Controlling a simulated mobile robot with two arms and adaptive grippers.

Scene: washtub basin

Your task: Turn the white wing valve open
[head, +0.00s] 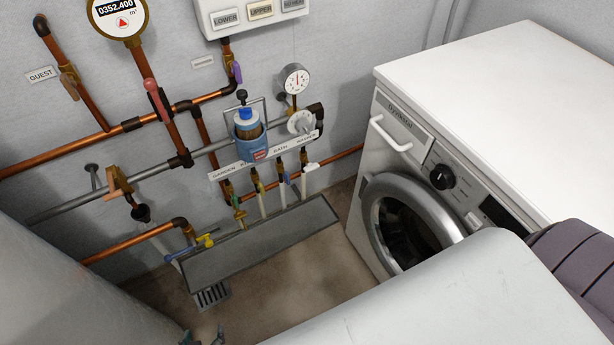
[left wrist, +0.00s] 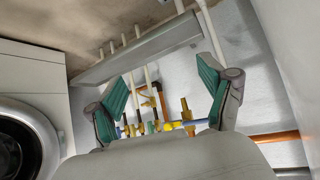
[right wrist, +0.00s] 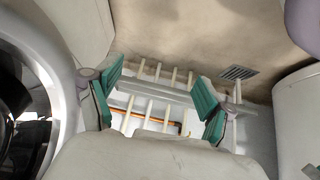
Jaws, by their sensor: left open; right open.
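The white wing valve (head: 310,167) is the rightmost of a row of small coloured valves on the wall pipes, just below the label strip and the pressure gauge. My left gripper (head: 204,338) shows only by its fingertips at the bottom edge of the head view, well apart from the valve. In the left wrist view it is open and empty (left wrist: 163,68), with pipes and coloured valves beyond its fingers. My right gripper is not visible in the head view. In the right wrist view it is open and empty (right wrist: 158,70), facing the white pipes. I cannot pick out the white valve in either wrist view.
A washing machine (head: 440,180) stands right of the pipes. A grey trough (head: 262,243) lies below the valves, with a floor drain (head: 212,295) beside it. A large grey rounded body (head: 60,280) fills the lower left.

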